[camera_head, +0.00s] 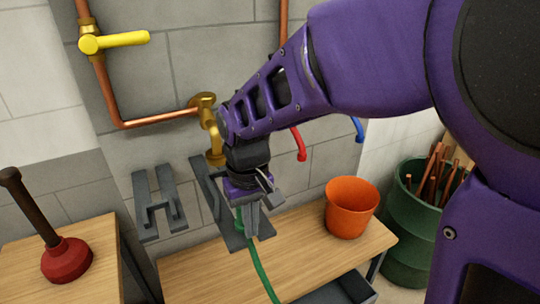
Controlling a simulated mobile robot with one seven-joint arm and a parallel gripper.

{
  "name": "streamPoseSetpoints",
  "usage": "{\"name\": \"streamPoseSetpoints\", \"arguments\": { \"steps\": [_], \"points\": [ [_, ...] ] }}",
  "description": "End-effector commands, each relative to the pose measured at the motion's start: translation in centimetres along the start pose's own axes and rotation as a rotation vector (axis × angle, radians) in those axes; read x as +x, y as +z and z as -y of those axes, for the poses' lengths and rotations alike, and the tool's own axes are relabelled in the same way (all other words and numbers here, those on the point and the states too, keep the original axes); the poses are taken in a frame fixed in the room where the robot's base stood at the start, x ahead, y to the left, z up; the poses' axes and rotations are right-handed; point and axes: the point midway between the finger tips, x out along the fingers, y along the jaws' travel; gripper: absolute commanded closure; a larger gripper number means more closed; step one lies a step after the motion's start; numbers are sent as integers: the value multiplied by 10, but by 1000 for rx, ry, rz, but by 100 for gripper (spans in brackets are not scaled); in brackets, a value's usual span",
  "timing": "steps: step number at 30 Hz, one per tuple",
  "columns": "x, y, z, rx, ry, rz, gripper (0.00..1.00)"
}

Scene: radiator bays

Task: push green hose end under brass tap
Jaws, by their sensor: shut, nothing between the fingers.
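The brass tap (208,125) is fixed to the wall, its spout pointing down just left of my wrist. The green hose (262,272) runs up from the front edge of the wooden bench to a grey bracket below and right of the tap. A bit of green shows at the left of my fingers, but the hose end is mostly hidden behind my gripper. My gripper (252,226) points down, shut and empty, over the upper part of the hose. I cannot tell whether it touches the hose.
A second grey bracket (158,206) is on the wall at the left. A yellow-handled valve (112,41) sits on copper pipe (110,92). An orange pot (351,207) stands on the bench (200,277), right of my gripper. A plunger (66,260) and a green barrel (411,232) stand farther out.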

Motion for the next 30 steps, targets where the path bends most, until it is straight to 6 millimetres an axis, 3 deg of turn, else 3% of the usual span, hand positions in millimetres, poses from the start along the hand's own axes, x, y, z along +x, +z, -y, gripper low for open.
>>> {"name": "streamPoseSetpoints", "arguments": {
  "steps": [7, 15, 21, 30],
  "points": [
    [-2, -13, 0, 0, 1, 1, 100],
    [-4, -65, 0, 0, 0, 2, 100],
    [-2, -93, 0, 0, -1, 0, 100],
    [0, -99, 0, 0, 0, -1, 100]
  ]
}}
